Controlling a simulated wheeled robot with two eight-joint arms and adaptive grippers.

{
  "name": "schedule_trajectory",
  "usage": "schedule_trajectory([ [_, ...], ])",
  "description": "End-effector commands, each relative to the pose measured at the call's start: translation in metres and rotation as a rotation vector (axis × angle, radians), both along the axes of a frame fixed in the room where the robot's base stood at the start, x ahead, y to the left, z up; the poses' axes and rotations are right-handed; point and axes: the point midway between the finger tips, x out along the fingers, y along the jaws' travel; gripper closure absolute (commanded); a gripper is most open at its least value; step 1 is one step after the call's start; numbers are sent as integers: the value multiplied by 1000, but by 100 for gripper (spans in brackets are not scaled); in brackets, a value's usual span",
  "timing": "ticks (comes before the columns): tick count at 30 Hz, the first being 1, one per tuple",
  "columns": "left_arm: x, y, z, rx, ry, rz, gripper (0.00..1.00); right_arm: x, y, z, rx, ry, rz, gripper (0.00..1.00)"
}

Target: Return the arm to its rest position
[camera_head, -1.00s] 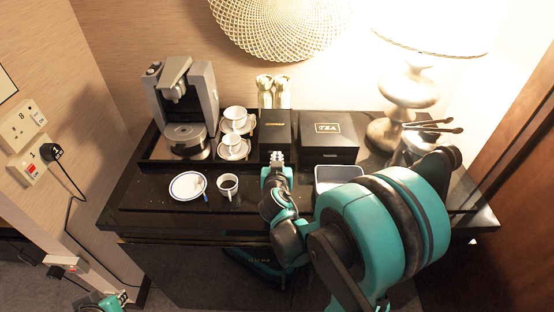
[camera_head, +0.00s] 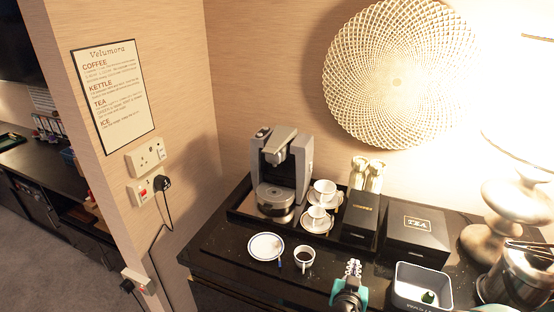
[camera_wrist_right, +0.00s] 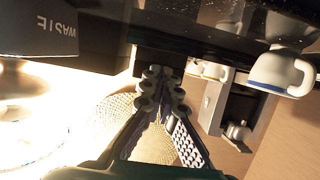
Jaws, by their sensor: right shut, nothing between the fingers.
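My right gripper (camera_head: 353,268) is at the bottom of the head view, beside the waste bin and to the right of the coffee cup. Its fingers are shut with nothing between them. In the right wrist view the fingers (camera_wrist_right: 163,82) come together at the tips. The rest of the right arm is mostly below the head picture. My left gripper is not in view.
The black counter (camera_head: 222,243) holds a coffee machine (camera_head: 275,196), white cups, a plate (camera_head: 266,247), a cup of coffee (camera_head: 304,257), a tea box (camera_head: 416,238), a waste bin (camera_head: 410,302) with something green inside, and a lamp (camera_head: 491,243). A wall sign (camera_head: 112,95) hangs left.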

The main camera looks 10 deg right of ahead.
Motion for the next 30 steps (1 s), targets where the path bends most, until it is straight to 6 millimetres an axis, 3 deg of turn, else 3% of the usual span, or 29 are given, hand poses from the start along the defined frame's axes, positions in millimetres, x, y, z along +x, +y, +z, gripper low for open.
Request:
schedule_trajectory([
  [8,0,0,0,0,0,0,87,-17,16,0,42,197,55,100],
  [15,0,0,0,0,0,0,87,-63,64,6,115,455,252,100],
  [22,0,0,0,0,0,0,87,-108,111,18,163,585,463,100],
  [30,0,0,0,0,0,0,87,-121,125,24,172,611,531,100],
])
